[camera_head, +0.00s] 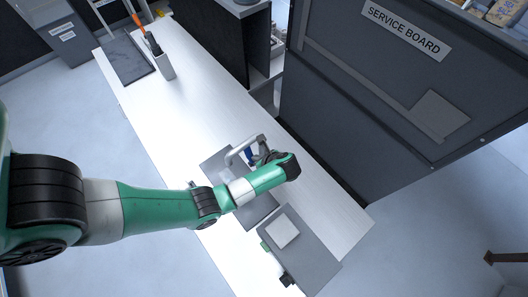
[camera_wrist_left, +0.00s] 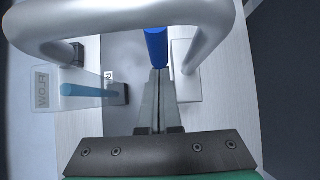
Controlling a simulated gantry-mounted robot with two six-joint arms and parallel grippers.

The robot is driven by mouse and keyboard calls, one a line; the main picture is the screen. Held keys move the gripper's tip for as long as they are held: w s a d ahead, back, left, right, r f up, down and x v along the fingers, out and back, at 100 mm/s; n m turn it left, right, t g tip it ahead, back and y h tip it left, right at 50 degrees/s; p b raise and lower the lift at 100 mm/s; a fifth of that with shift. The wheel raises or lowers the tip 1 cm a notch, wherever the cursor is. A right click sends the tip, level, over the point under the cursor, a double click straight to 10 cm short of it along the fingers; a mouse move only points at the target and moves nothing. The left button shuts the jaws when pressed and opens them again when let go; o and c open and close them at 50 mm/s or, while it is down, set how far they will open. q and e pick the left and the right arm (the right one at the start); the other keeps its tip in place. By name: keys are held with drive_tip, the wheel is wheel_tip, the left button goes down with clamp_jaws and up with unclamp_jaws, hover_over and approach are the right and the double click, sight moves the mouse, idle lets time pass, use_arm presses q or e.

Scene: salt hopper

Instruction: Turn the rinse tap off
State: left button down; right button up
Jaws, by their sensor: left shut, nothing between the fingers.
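The rinse tap (camera_head: 240,150) is a pale grey arched pipe on the white counter, partly behind my left arm in the head view. In the left wrist view its thick arch (camera_wrist_left: 120,22) crosses the top of the picture. A blue lever (camera_wrist_left: 156,48) hangs under the arch; a bit of the blue lever (camera_head: 249,155) also shows in the head view. My left gripper (camera_wrist_left: 159,72) is shut and empty, its fingertips right at the lever's lower end. I cannot tell whether they touch. In the head view the left gripper (camera_head: 264,158) is mostly hidden by its wrist.
A plate marked FLOW (camera_wrist_left: 41,90) and a light-blue bar (camera_wrist_left: 90,91) ending at a dark block lie left of the fingers. The tall SERVICE BOARD (camera_head: 405,30) stands beyond the counter (camera_head: 190,100). A grey board (camera_head: 310,250) lies at the counter's near end.

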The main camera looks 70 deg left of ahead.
sight(249, 150)
use_arm(q)
drive_tip(key=shift+s+a+f, duration=0.15)
drive_tip(key=shift+a+f, duration=0.05)
drive_tip(key=shift+a, duration=0.3)
drive_tip(key=shift+s+a+f, duration=0.1)
drive_tip(key=shift+a+f, duration=0.05)
drive_tip(key=shift+a, duration=0.35)
drive_tip(key=shift+a, duration=0.1)
drive_tip(key=shift+s+a+p, duration=0.2)
drive_tip(key=shift+a, duration=0.45)
drive_tip(key=shift+s+a+p, duration=0.15)
drive_tip(key=shift+a, duration=0.45)
